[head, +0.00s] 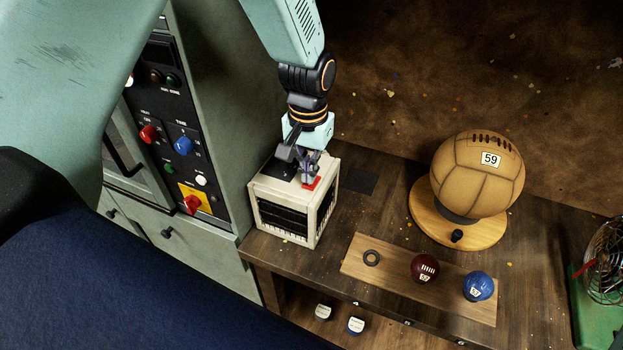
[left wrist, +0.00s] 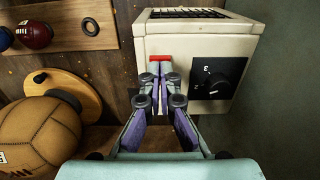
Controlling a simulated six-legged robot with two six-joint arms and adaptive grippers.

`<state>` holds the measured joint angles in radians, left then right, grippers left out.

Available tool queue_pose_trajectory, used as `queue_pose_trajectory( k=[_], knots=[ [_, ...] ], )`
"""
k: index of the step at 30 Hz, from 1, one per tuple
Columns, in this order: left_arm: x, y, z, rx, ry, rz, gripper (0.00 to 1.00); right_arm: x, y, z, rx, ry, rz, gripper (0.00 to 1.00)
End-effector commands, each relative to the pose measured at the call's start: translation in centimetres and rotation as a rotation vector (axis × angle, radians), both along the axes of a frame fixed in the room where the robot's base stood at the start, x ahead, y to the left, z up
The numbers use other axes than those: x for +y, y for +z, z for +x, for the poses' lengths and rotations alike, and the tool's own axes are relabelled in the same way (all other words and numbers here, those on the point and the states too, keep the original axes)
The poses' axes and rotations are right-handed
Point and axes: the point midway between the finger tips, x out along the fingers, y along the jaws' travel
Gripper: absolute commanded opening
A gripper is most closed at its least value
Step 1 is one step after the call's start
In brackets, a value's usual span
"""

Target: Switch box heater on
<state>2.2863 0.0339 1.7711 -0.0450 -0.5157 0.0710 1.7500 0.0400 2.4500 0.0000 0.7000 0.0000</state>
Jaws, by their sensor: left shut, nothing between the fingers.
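The box heater (head: 293,213) is a cream box with a dark grille on its front, standing on the wooden bench. It also shows in the left wrist view (left wrist: 187,42), with a black dial (left wrist: 214,84) on a dark plate on its top. A red switch (head: 312,183) sits on the heater's top, beside the dial plate; it also shows in the left wrist view (left wrist: 159,57). My left gripper (head: 308,174) is shut and empty, pointing down with its fingertips (left wrist: 160,70) at the red switch. Whether they touch it I cannot tell. My right gripper is not in view.
A tan ball (head: 478,174) marked 59 rests on a round wooden stand (head: 426,222). A plank (head: 395,277) holds a dark red ball (head: 424,268) and a blue ball (head: 478,287). A control cabinet (head: 190,150) stands left; a green fan (head: 603,270) stands right.

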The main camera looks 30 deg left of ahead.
Motion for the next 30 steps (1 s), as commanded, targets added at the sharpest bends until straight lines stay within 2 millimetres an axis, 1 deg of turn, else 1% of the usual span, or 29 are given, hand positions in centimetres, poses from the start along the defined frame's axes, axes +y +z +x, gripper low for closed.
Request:
queue_pose_trajectory(
  k=[30],
  knots=[
    [0.0,-1.3,0.0,0.000,0.000,0.000,0.00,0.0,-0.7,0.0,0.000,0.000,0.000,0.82]
  ],
)
